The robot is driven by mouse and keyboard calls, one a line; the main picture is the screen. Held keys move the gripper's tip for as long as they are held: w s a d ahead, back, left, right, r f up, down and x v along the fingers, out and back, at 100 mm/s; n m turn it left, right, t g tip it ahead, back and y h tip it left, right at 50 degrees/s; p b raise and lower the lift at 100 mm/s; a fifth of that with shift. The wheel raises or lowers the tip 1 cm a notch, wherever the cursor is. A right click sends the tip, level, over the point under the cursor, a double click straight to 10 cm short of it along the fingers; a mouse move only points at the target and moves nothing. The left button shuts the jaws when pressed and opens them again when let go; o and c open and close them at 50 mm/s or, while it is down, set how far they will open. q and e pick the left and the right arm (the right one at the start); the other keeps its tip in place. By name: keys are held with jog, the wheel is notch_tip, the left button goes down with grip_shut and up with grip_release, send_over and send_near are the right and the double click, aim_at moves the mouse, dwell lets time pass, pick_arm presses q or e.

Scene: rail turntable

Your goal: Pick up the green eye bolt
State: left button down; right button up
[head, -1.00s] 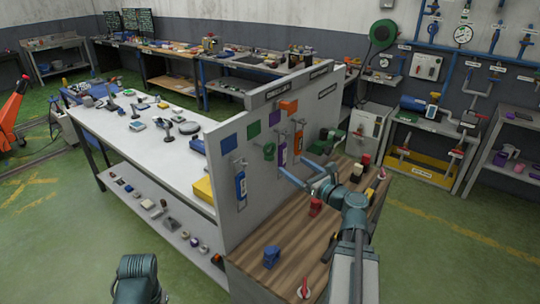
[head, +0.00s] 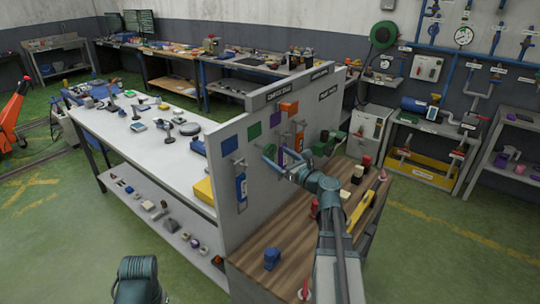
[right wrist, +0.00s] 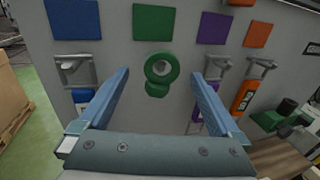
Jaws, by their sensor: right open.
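The green eye bolt (right wrist: 157,90) hangs on the grey board, its ring facing the camera, below a green square (right wrist: 154,22) in the right wrist view. My right gripper (right wrist: 161,76) is open, with one blue finger on each side of the eye bolt and nothing touching it that I can see. In the head view my right gripper (head: 269,156) is at the board and covers most of the eye bolt. Only a teal part of my left arm shows at the bottom left of the head view; its gripper is out of sight.
Beside the eye bolt are a blue-tagged item (head: 241,186) on a left hook and an orange tool (right wrist: 243,96) on a right hook. A wooden bench (head: 245,262) below the board holds a blue item (head: 271,257) and several others.

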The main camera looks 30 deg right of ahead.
aim_at(271, 150)
jog(key=w, duration=0.4)
jog(key=shift+w+a, duration=0.15)
jog(key=shift+w, duration=0.3)
jog(key=shift+s, duration=0.1)
jog(key=shift+c, duration=0.3)
grip_shut()
jog(key=shift+r, duration=0.1)
jog(key=s+d, duration=0.2)
jog(key=s, duration=1.6)
jog(key=shift+d, duration=0.25)
